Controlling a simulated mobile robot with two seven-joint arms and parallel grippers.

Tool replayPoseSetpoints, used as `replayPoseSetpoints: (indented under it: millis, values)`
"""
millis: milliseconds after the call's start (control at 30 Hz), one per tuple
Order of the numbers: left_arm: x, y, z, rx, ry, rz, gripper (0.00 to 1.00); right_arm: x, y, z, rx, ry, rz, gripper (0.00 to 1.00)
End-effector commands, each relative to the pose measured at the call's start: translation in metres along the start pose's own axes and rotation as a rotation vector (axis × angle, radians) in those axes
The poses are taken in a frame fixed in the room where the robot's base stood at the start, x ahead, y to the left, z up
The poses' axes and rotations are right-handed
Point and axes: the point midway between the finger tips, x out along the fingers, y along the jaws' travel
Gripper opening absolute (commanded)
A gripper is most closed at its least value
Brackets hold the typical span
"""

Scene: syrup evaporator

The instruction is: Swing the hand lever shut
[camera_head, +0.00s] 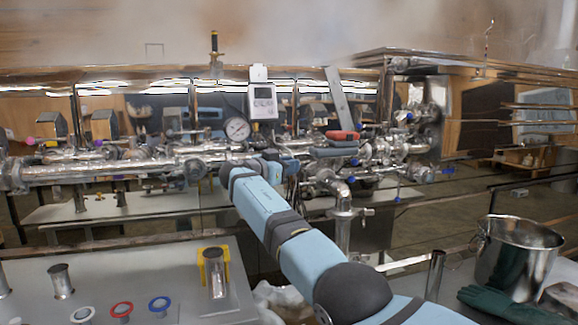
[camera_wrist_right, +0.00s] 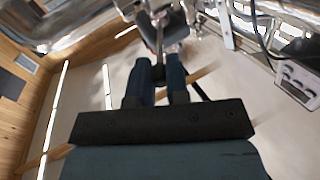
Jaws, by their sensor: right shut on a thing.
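My right gripper (camera_wrist_right: 160,62) is shut on a thin dark lever (camera_wrist_right: 159,38), which runs up between its two blue-grey fingers to a shiny metal fitting in the wrist view. In the head view my right arm reaches up from the bottom right to the pipework. The right gripper (camera_head: 287,166) is there in front of the pipes, below the white meter. The hand lever is hidden there behind my wrist, and how far it is swung cannot be told. My left gripper is not in view.
A round gauge (camera_head: 237,129) and a white meter (camera_head: 263,101) stand just above my wrist. A red handle (camera_head: 343,135) is close on the right. A steel bucket (camera_head: 517,255) and green gloves (camera_head: 515,305) lie at lower right. A yellow holder (camera_head: 203,268) stands on the left bench.

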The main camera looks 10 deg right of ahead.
Motion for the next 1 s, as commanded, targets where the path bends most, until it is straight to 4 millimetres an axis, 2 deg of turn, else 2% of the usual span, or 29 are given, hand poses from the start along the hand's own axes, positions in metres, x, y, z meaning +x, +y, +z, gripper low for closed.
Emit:
replayPoseSetpoints:
  millis: [267,300,367,400,667,767,867,1000]
  values:
    - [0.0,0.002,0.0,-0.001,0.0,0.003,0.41,0.001,0.0,0.0,0.0,0.0,0.001,0.0]
    - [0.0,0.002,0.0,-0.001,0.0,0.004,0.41,0.001,0.0,0.0,0.0,0.0,0.001,0.25]
    - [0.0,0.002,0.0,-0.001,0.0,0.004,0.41,0.001,0.0,0.0,0.0,0.0,0.001,0.38]
    - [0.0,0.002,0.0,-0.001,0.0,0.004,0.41,0.001,0.0,0.0,0.0,0.0,0.001,0.41]
    - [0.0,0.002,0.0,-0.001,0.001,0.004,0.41,-0.001,0.0,0.0,0.0,0.0,0.0,0.41]
    - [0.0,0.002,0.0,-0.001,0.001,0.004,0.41,-0.007,0.0,0.0,0.001,0.0,-0.001,0.41]
    - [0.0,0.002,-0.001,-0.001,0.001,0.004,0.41,-0.021,-0.001,0.001,0.0,0.0,-0.002,0.41]
    - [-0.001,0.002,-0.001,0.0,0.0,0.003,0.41,-0.052,-0.001,0.0,0.002,-0.001,-0.004,0.41]
